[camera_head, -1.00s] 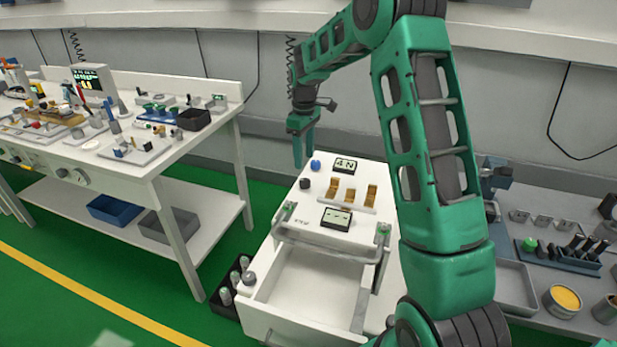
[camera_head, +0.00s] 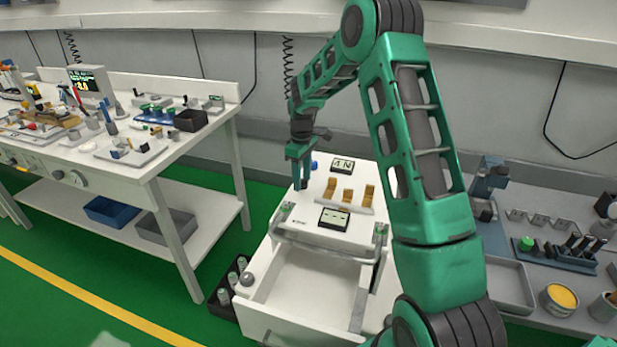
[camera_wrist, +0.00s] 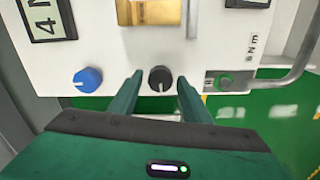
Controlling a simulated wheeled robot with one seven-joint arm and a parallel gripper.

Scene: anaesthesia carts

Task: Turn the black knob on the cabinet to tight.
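The black knob (camera_wrist: 160,78) sits on the white cabinet top (camera_wrist: 110,88), with a pale pointer line on its face. My gripper (camera_wrist: 160,88) is open, its two green fingers on either side of the knob with a visible gap each side. A blue knob (camera_wrist: 88,79) is to the left of the fingers in the wrist view. In the head view my gripper (camera_head: 298,178) is over the cabinet's back left corner and hides the black knob. The blue knob (camera_head: 314,164) shows just behind it.
Brass blocks (camera_head: 347,195) and two small displays (camera_head: 343,164) (camera_head: 334,218) stand on the cabinet top. An open drawer (camera_head: 310,290) is at the front. A workbench (camera_head: 150,165) stands left.

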